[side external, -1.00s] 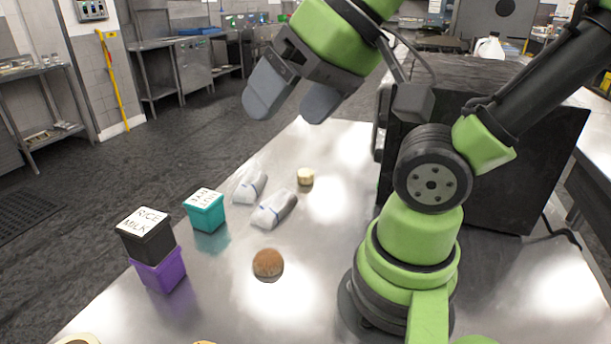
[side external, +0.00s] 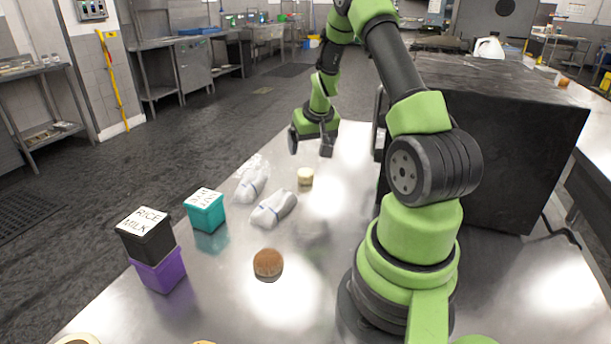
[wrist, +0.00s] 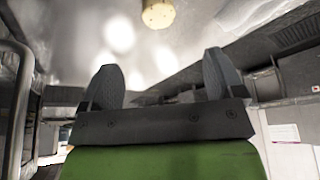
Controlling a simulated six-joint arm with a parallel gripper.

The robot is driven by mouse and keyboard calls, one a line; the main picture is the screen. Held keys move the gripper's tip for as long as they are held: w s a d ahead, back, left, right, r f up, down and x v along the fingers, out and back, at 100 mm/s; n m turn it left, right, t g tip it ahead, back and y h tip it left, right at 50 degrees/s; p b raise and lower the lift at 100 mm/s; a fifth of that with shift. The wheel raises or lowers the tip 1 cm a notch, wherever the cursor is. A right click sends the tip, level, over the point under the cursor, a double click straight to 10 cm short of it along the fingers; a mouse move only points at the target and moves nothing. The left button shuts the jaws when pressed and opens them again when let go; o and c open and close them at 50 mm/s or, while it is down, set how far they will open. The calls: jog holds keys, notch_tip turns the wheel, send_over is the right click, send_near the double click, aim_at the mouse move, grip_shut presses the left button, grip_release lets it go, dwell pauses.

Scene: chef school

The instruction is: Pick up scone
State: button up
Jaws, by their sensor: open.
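A small pale, cream-coloured round piece that looks like the scone (side external: 305,177) sits on the steel table, beyond the wrapped white bundles. It also shows at the top edge of the wrist view (wrist: 158,13), partly cut off. My gripper (side external: 310,148) is open and empty, with its fingers pointing down at the far end of the table. It is above and beyond the scone and apart from it. In the wrist view, the two grey fingers (wrist: 163,75) are spread wide with nothing between them.
Two wrapped white bundles (side external: 273,209) lie near the scone. A brown bun (side external: 267,263) lies closer to the camera. A teal box (side external: 206,211) and a black box (side external: 146,236) on a purple one (side external: 159,272) stand left. A large black oven-like box (side external: 490,150) stands right.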

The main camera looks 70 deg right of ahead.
aim_at(305, 168)
jog(key=x, duration=0.4)
jog(key=shift+s+d+f, duration=0.15)
jog(key=shift+s+f, duration=0.1)
jog(key=shift+f, duration=0.1)
jog(key=shift+w+x, duration=0.1)
jog(key=shift+x, duration=1.4)
jog(key=shift+w+x, duration=0.15)
jog(key=shift+x, duration=1.35)
jog(key=shift+c, duration=0.2)
jog(key=c, duration=1)
